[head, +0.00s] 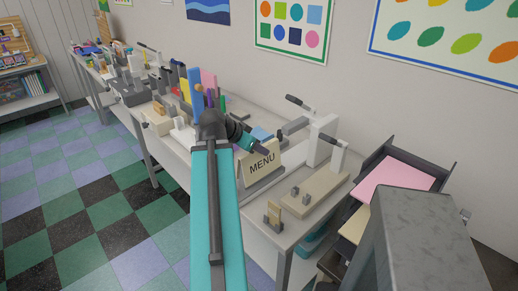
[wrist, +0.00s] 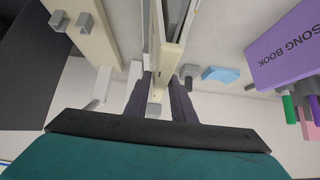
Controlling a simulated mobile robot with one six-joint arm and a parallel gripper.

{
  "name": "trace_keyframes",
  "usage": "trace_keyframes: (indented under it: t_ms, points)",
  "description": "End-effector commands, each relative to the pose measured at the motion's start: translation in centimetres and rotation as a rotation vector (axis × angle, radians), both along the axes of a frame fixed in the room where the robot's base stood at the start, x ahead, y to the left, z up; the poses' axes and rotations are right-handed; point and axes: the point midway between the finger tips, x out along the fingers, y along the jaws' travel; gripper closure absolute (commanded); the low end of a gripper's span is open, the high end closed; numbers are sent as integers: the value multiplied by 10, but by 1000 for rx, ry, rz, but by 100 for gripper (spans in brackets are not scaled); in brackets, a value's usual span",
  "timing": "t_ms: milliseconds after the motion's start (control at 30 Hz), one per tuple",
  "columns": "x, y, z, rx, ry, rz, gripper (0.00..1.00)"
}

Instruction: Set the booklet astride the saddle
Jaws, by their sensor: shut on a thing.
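A cream folded booklet marked MENU (head: 261,166) stands tent-like, fold up, near the front of the white bench. My gripper (head: 260,149) is at its top edge. In the wrist view, my gripper's dark fingers (wrist: 166,84) are shut on the booklet's cream fold (wrist: 157,79). A low grey ridge-like piece (head: 266,187), which looks like the saddle, runs along the booklet's lower edge. The booklet hides most of it, so I cannot tell whether the booklet rests astride it or hangs just above.
A white machine with a dark lever (head: 326,138) stands right of the booklet. A beige block (head: 313,190) with grey pegs lies in front of it. A purple song book (wrist: 290,42) shows in the wrist view. A pink-topped tray (head: 395,186) is further right. Left, the bench is crowded.

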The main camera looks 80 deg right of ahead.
Motion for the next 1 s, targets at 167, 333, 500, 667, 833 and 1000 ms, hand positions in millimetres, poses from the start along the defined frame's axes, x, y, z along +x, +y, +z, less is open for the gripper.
trace_keyframes:
  t_ms: [167, 333, 500, 667, 833, 1000]
  points:
    - [0, 0, -4, -1, 1, 0, 100]
    - [0, 0, -6, -1, 1, 0, 100]
    - [0, 0, -9, 0, 0, 0, 100]
    - [0, 0, -12, -1, 1, 0, 100]
    - [0, 0, -14, 0, 0, 0, 100]
    - [0, 0, -17, 0, 0, 0, 100]
